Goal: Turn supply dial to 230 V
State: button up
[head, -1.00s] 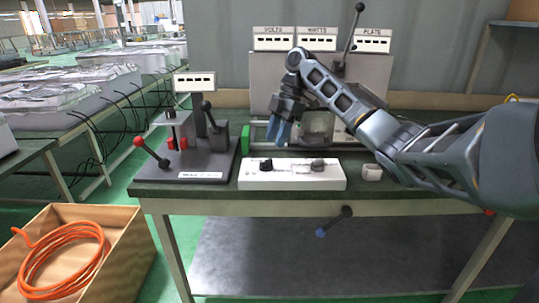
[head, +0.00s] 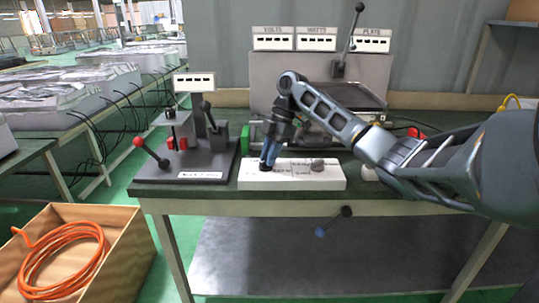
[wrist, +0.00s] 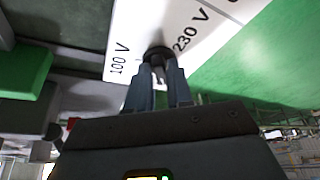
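The supply dial is a black knob (wrist: 158,53) on a white panel (head: 320,178); the wrist view shows it between the printed marks "100 V" and "230 V". In the head view the dial is mostly hidden by my fingers. My gripper (head: 267,162) points down over the left part of the panel. In the wrist view its two blue-grey fingers (wrist: 159,72) stand apart, one on each side of the knob's raised grip. Whether they touch it is not clear. The knob's pointing direction is hard to read.
A dark lever stand (head: 200,165) is to the left. A green block (head: 245,138) and a grey cabinet (head: 262,85) are behind. A crate with orange hose (head: 75,245) stands at the lower left.

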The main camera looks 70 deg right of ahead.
grip_shut()
jog(key=shift+p, duration=0.3)
